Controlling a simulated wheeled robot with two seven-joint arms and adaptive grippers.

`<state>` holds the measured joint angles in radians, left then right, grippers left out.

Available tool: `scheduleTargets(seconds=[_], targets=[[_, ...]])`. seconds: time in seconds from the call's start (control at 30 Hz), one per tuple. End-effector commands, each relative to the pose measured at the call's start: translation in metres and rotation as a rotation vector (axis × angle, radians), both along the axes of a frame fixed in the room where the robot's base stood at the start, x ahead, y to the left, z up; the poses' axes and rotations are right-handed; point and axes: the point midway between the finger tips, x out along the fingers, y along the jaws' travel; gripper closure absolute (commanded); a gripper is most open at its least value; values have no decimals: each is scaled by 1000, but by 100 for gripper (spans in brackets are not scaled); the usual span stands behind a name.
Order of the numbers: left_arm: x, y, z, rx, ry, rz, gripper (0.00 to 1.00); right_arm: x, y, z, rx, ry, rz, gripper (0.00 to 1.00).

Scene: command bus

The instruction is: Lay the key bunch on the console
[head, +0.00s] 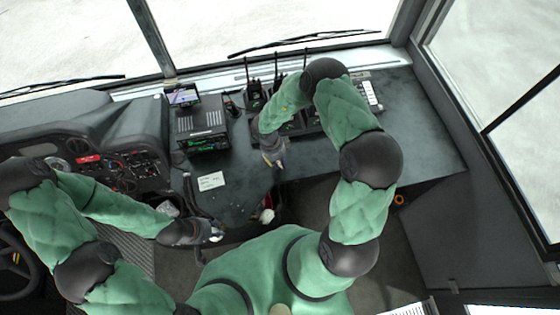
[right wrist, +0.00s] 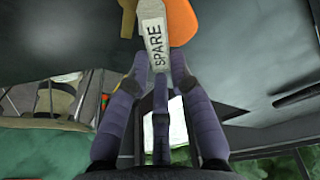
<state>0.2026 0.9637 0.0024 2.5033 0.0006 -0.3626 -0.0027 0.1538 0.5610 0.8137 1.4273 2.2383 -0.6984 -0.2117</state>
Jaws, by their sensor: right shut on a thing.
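The key bunch shows in the right wrist view as a pale tag (right wrist: 155,34) lettered "SPARE", with an orange piece (right wrist: 183,22) beside it. My right gripper (right wrist: 160,72) is shut on the tag, and the rest of the bunch runs out of the top of that view. In the head view my right gripper (head: 275,160) is over the front part of the dark console (head: 420,130), and the bunch is too small there to make out. I cannot tell its height above the console. My left gripper (head: 216,234) is low at the left, its finger opening unclear.
A black radio unit (head: 202,128) with a small screen (head: 183,95) stands left of my right arm. A paper note (head: 211,181) lies on the console. Handheld radios (head: 255,92) stand at the back, partly behind my arm. The console's right part is clear.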

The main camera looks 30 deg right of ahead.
Motion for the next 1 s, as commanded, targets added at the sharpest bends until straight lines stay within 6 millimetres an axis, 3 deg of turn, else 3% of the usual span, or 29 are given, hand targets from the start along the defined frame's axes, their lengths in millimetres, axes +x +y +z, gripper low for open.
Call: scheduleTargets(seconds=[0.2,0.23,0.3,0.33,1.0], targets=[[0,0,0,0,0,0,60,1,0,0,0,-1,0,100],[0,0,0,0,0,0,60,1,0,0,0,-1,0,72],[0,0,0,0,0,0,60,1,0,0,0,-1,0,52],[0,0,0,0,0,0,60,1,0,0,0,-1,0,50],[0,0,1,0,0,0,60,0,0,1,1,-1,0,50]])
